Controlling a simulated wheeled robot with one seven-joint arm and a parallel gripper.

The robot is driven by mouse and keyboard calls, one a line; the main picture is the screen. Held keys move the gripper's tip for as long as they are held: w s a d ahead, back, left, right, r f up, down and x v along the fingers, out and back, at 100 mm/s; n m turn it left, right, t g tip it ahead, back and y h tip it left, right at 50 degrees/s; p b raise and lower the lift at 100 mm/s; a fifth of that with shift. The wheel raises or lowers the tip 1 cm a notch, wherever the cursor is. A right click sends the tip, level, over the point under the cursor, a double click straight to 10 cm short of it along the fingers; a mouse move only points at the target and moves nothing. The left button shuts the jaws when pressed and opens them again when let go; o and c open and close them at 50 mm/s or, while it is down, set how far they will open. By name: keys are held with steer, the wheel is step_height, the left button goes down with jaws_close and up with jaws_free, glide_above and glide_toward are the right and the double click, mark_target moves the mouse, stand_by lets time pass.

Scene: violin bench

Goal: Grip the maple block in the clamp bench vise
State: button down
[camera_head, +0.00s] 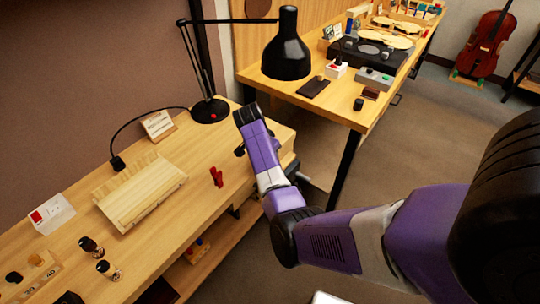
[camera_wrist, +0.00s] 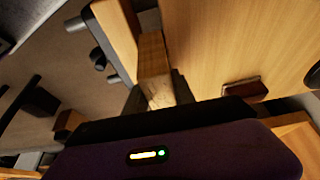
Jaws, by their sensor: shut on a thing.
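My gripper (camera_wrist: 160,98) is shut on the maple block (camera_wrist: 154,68), a pale wooden piece between the dark fingers in the wrist view. The block reaches into the gap between a wooden vise jaw (camera_wrist: 117,38) on its left and a broad wooden surface on its right. I cannot tell whether the jaw touches the block. Grey metal parts of the clamp bench vise (camera_wrist: 98,58) show left of the jaw. In the head view, my arm ends at the right end of the near bench and hides the block and most of the vise.
The near bench (camera_head: 160,235) holds a black lamp (camera_head: 209,110), a stepped wooden stand (camera_head: 140,190), a red clamp (camera_head: 216,177) and several small jars. A second bench (camera_head: 275,88) stands at the back right. Open floor (camera_head: 425,140) lies right of it.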

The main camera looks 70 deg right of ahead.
steer(key=shift+r+p, duration=1.15)
steer(key=shift+r, duration=0.3)
steer(key=shift+p, duration=0.35)
stand_by(0.9)
steer(key=shift+f+b, duration=1.65)
steer(key=shift+f, duration=0.65)
steer(key=c, duration=1)
jaws_free()
steer(key=shift+o, duration=0.2)
steer(key=shift+b+v, duration=0.35)
steer(key=shift+v, duration=3.6)
